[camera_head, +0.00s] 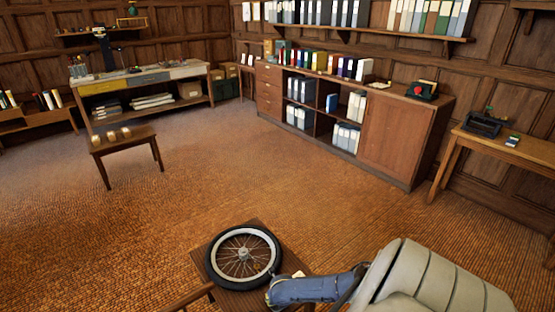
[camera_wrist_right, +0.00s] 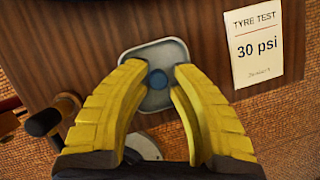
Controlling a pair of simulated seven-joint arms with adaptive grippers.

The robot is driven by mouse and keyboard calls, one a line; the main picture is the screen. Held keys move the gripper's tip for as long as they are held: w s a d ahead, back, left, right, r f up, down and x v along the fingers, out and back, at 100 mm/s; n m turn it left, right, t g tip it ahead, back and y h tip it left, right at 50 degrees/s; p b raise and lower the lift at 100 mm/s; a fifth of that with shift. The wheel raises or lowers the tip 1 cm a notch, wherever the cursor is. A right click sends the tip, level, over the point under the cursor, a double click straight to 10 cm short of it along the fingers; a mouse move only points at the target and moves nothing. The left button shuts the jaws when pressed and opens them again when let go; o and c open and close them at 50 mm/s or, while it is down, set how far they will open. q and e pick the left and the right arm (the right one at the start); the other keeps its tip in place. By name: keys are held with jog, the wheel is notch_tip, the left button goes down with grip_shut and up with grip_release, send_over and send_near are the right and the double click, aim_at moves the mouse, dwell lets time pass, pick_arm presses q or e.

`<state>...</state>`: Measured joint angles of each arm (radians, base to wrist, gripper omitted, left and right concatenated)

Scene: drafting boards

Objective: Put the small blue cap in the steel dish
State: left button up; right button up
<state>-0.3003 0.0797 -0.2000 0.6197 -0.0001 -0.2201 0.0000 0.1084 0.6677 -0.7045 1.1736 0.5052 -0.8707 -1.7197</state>
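In the right wrist view the small blue cap (camera_wrist_right: 157,79) lies within the outline of the square, round-cornered steel dish (camera_wrist_right: 153,52), near its middle. The dish is on a dark wooden surface (camera_wrist_right: 80,45). My right gripper (camera_wrist_right: 159,69) has yellow, ridged fingers. The fingers hide parts of the dish's sides. In the head view the cap and dish cannot be made out, and my left gripper does not show.
A paper card (camera_wrist_right: 256,45) reading "TYRE TEST 30 psi" lies right of the dish. A dark knobbed object with a wooden handle (camera_wrist_right: 42,122) is at the lower left. In the head view a spoked wheel (camera_head: 243,257) lies on a small wooden table (camera_head: 199,262). Open floor lies beyond.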

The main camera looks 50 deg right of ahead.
jog(key=shift+o, duration=0.9)
jog(key=shift+a+r, duration=0.1)
jog(key=v, duration=1.2)
jog(key=s+a+r+m+t+y, duration=0.1)
jog(key=a+r+m, duration=0.25)
jog(key=a, duration=0.55)
jog(key=s+a+r+m+t+y, duration=0.15)
jog(key=a+m, duration=0.25)
jog(key=a, duration=0.5)
jog(key=s+d+r+m+t+h, duration=0.1)
jog(key=s+r+m+h, duration=0.1)
jog(key=s+r+m, duration=0.35)
jog(key=s+d+r+m+h, duration=0.2)
jog(key=r+m+h, duration=0.1)
jog(key=r+m, duration=0.6)
jog(key=s+a+f+g+y, duration=0.1)
jog(key=s+a+f+y, duration=0.15)
jog(key=f, duration=1.35)
jog(key=s+a+f+g+y, duration=0.1)
jog(key=s+a+f+g, duration=0.15)
jog(key=f, duration=1.35)
jog(key=s+f+m+g+y, duration=0.1)
jog(key=s+f+m+g, duration=0.1)
jog(key=s+f, duration=1.7)
jog(key=shift+s+a+m+y, duration=0.3)
jog(key=shift+s+a+m, duration=0.05)
jog(key=shift+s+m, duration=0.35)
